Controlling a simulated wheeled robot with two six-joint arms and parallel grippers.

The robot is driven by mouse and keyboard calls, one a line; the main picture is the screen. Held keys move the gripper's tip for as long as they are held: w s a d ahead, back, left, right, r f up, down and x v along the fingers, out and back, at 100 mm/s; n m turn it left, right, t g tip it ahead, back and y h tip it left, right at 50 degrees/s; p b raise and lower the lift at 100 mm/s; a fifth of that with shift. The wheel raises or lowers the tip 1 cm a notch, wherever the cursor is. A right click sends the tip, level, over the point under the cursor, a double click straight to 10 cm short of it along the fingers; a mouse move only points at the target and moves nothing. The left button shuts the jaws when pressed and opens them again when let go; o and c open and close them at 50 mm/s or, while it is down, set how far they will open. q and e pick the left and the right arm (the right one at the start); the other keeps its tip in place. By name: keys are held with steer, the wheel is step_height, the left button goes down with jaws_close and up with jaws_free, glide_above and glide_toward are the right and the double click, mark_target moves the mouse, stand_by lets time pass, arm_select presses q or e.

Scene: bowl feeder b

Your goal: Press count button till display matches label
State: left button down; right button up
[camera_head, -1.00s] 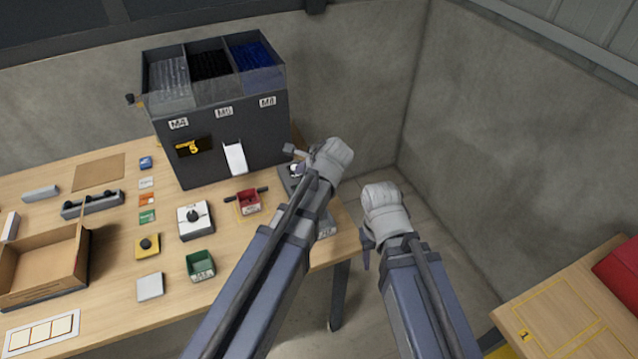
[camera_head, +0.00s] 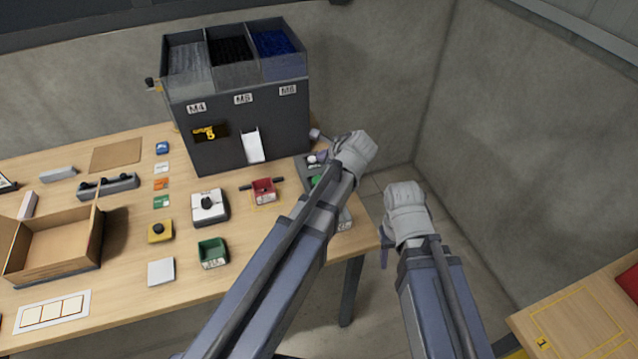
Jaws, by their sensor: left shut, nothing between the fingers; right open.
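The dark bowl feeder (camera_head: 240,140) stands at the back of the table. Its display (camera_head: 211,132) shows a yellow digit that looks like 5. A grey button panel (camera_head: 308,172) lies right of the feeder, with a pale round button (camera_head: 314,158) and a green button (camera_head: 316,181); my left arm covers part of it. My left gripper (camera_head: 326,161) is shut and empty over this panel; its fingertips are mostly hidden, so contact cannot be told. My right gripper (camera_head: 384,252) is open and empty, off the table's right edge. A small label (camera_head: 344,226) by the panel is unreadable.
A red bin (camera_head: 263,190) sits below the white chute (camera_head: 253,146). A green bin (camera_head: 212,252), a white box with a black knob (camera_head: 209,207), a yellow button box (camera_head: 160,232) and an open carton (camera_head: 55,250) stand further left. Another table (camera_head: 570,320) is at lower right.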

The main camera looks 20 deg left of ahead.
arm_select(q)
steer(key=b, duration=0.6)
glide_toward(317, 177)
steer(key=x, duration=0.5)
steer(key=shift+w+a+r, duration=0.3)
steer(key=shift+w, duration=0.05)
steer(key=shift+f, duration=0.1)
stand_by(0.8)
steer(key=shift+f+b, duration=0.25)
steer(key=shift+b, duration=0.25)
steer(key=shift+f+b, duration=0.4)
steer(key=shift+f, duration=0.05)
stand_by(0.5)
steer(key=shift+r, duration=0.1)
steer(key=shift+r+p, duration=0.75)
steer(key=shift+p, duration=0.1)
steer(key=shift+r, duration=0.15)
step_height(317, 177, up, 5)
steer(key=p, duration=0.5)
